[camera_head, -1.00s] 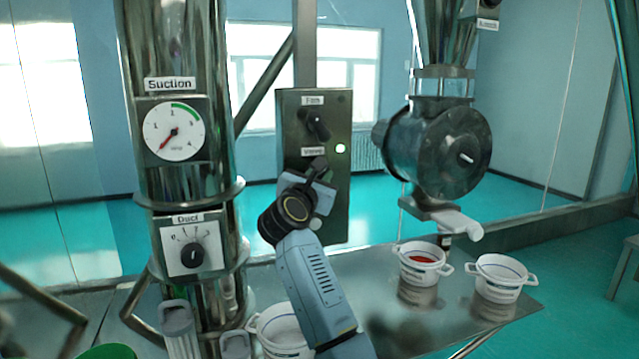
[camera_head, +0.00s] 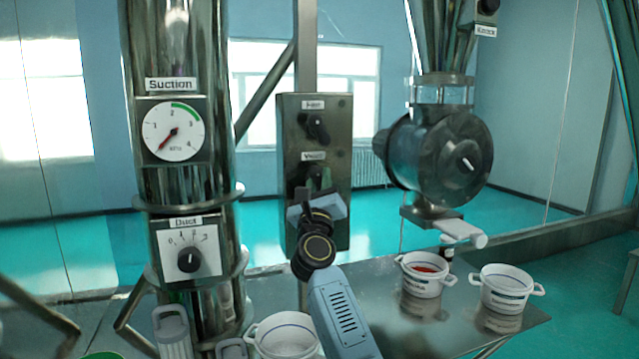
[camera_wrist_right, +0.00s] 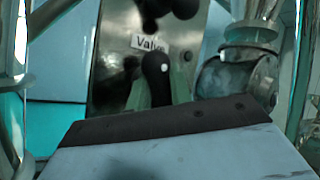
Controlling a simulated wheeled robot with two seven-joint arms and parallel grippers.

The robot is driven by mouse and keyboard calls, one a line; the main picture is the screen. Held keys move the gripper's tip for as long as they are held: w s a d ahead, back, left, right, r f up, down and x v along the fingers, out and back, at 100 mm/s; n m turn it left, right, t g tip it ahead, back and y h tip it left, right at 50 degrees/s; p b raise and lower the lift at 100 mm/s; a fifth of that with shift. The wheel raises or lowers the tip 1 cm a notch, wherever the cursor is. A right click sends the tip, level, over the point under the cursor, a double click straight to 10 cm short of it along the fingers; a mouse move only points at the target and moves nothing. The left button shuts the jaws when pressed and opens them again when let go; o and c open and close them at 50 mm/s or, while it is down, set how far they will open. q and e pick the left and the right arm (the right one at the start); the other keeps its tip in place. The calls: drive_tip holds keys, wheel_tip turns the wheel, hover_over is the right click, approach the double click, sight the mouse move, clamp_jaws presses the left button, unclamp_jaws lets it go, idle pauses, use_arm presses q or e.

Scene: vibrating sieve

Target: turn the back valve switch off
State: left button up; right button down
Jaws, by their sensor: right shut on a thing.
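The valve switch (camera_head: 312,174) is a dark knob under the "Valve" label on the metal control panel (camera_head: 336,220) at the back. In the right wrist view the black knob (camera_wrist_right: 156,72) has a white dot and points roughly upright below the label. My right gripper (camera_head: 315,190) is at the knob, with its fingers (camera_wrist_right: 160,88) on both sides of it, shut on it. In the head view the gripper and wrist partly hide the knob. My left gripper is in neither view.
A fan knob (camera_head: 317,126) sits just above on the same panel. A steel duct column with a suction gauge (camera_head: 173,131) and duct dial (camera_head: 189,258) stands left. A round valve housing (camera_head: 440,160) and white buckets (camera_head: 507,287) are right.

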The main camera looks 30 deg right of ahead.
drive_tip(key=shift+n+t+y, duration=0.3)
drive_tip(key=shift+n, duration=0.3)
drive_tip(key=c, duration=1.3)
unclamp_jaws()
drive_tip(key=b+v, duration=0.2)
drive_tip(key=v, duration=1.1)
drive_tip(key=shift+s+a+f, duration=0.1)
drive_tip(key=shift+f, duration=0.1)
